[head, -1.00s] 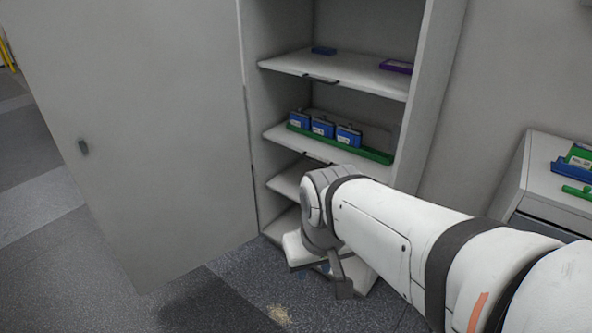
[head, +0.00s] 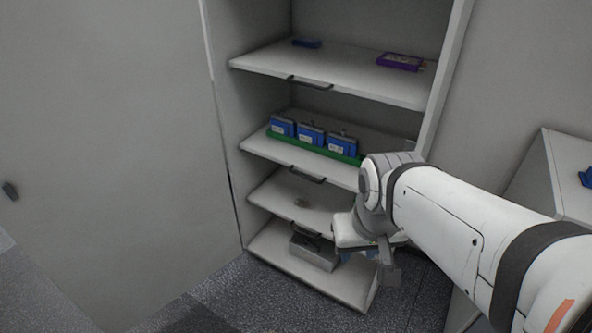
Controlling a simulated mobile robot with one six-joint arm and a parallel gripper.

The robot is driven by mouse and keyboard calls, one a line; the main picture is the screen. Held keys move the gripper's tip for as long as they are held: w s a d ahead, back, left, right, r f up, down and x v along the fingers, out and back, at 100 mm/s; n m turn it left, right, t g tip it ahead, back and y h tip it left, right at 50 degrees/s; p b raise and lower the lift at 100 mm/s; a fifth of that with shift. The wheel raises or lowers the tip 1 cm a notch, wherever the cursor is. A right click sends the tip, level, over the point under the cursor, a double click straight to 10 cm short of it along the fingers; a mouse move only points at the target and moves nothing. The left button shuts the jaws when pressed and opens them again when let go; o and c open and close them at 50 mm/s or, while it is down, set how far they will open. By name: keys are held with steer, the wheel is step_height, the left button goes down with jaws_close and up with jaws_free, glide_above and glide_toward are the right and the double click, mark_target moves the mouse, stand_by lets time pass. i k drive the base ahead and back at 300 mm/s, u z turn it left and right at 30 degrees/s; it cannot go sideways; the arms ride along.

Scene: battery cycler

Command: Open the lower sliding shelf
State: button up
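The open cabinet holds several white shelves. The upper shelf (head: 335,72) has a dark handle (head: 310,83) on its front edge. The shelf below it (head: 290,157) has its own dark handle (head: 308,177). The lower shelf (head: 285,200), under that one, has a dark handle (head: 304,230) at its front edge, and its right part is hidden by my arm. It looks in line with the shelves above. My gripper (head: 385,272) points down at the lower right front of the cabinet, right of that handle and apart from it. Its fingertips are too unclear to judge.
A green tray (head: 345,158) with blue battery blocks (head: 311,135) stands on the middle shelf. A grey box (head: 314,252) sits on the cabinet bottom. The cabinet door (head: 110,150) stands open at left.

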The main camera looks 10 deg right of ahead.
mark_target(310, 205)
steer(key=u, duration=0.3)
steer(key=i, duration=0.85)
steer(key=u, duration=0.7)
